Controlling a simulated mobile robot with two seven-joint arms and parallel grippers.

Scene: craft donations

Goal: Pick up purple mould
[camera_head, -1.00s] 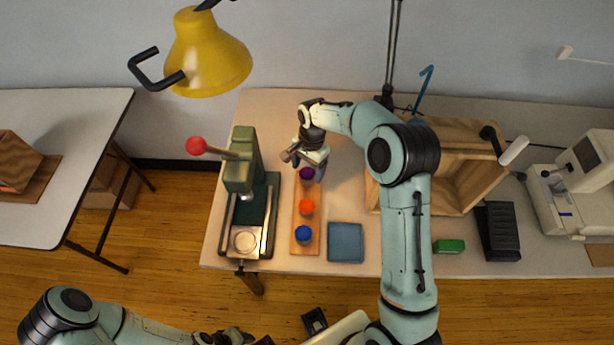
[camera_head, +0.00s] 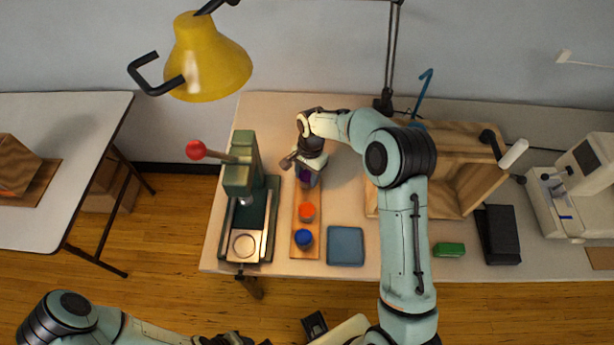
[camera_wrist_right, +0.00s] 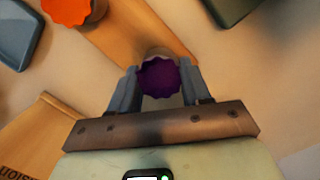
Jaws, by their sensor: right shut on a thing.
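The purple mould (camera_head: 304,174) is a dark purple, scalloped round piece at the far end of a wooden board (camera_head: 296,222). My right gripper (camera_head: 306,172) reaches down over it and is shut on it. In the right wrist view the purple mould (camera_wrist_right: 160,78) sits between the two fingers of the gripper (camera_wrist_right: 160,84), touching on both sides. Whether it is lifted off the board cannot be told. My left gripper (camera_head: 232,340) is at the bottom edge, far from the table, and its jaws are not clear.
An orange mould (camera_head: 307,212) and a blue mould (camera_head: 304,237) stand nearer on the board. A green press (camera_head: 240,180) with a red-knobbed lever stands close on the left. A blue square pad (camera_head: 346,246) and an open wooden box (camera_head: 450,205) lie to the right.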

